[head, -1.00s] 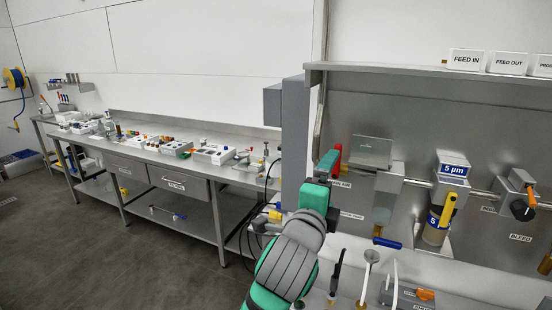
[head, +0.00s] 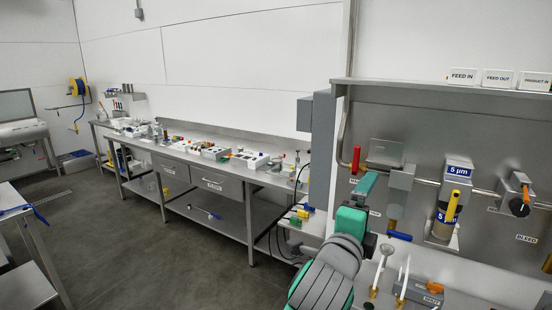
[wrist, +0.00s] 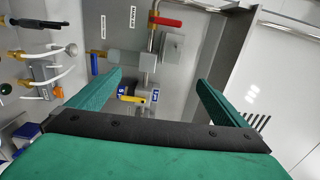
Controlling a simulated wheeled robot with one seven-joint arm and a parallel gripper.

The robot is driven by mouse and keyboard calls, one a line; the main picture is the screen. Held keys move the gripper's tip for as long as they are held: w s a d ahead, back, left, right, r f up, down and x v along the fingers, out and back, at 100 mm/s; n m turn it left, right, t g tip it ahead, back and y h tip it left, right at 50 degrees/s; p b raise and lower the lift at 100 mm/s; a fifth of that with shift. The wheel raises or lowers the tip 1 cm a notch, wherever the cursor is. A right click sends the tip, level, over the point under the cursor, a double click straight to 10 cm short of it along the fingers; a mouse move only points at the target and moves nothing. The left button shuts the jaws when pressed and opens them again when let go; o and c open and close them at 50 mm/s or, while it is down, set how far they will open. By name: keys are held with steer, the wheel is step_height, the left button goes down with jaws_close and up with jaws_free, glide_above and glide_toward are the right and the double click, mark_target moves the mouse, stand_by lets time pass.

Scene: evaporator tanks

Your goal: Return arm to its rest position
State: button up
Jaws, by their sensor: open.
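My green gripper (head: 365,186) is raised in front of the steel back panel, just below and right of the red valve handle (head: 356,158) in the head view. In the wrist view my gripper (wrist: 159,77) has its two green fingers wide apart with nothing between them. The red handle (wrist: 166,21) shows there beyond the fingers, clear of them. My grey and green arm fills the lower middle of the head view and hides part of the bench.
The yellow-handled 5 µm filter (head: 449,212) and orange-handled bleed valve (head: 518,202) stand right of my arm. A long steel bench (head: 228,173) runs along the left wall. Open floor (head: 150,250) lies left.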

steer(key=s+a+f+n+t+y, duration=0.1)
steer(key=a+f+n, duration=0.1)
steer(key=f+n, duration=0.55)
steer(key=s+a+f+n+t+y, duration=0.1)
steer(key=a+f+n, duration=0.25)
steer(key=f, duration=0.65)
steer(key=s+a+f+n+y, duration=0.2)
steer(key=s+f+n, duration=0.25)
steer(key=f, duration=0.35)
steer(key=s+a+f+n+y, duration=0.2)
steer(key=s+a+f+n, duration=0.1)
steer(key=s+f, duration=0.3)
steer(key=s+a+f+n+y, duration=0.1)
steer(key=s+a+f+n, duration=0.1)
steer(key=s, duration=0.8)
steer(key=s+a+f+n+g+y, duration=0.1)
steer(key=s+a+f, duration=0.3)
steer(key=s, duration=0.6)
steer(key=s+a+f+n+y, duration=0.1)
steer(key=s+a+f+n, duration=0.1)
steer(key=s+f, duration=0.4)
steer(key=s+a, duration=0.1)
steer(key=s, duration=0.3)
steer(key=shift+n+g+y, duration=0.3)
steer(key=shift+n+g, duration=0.05)
steer(key=shift+g, duration=0.05)
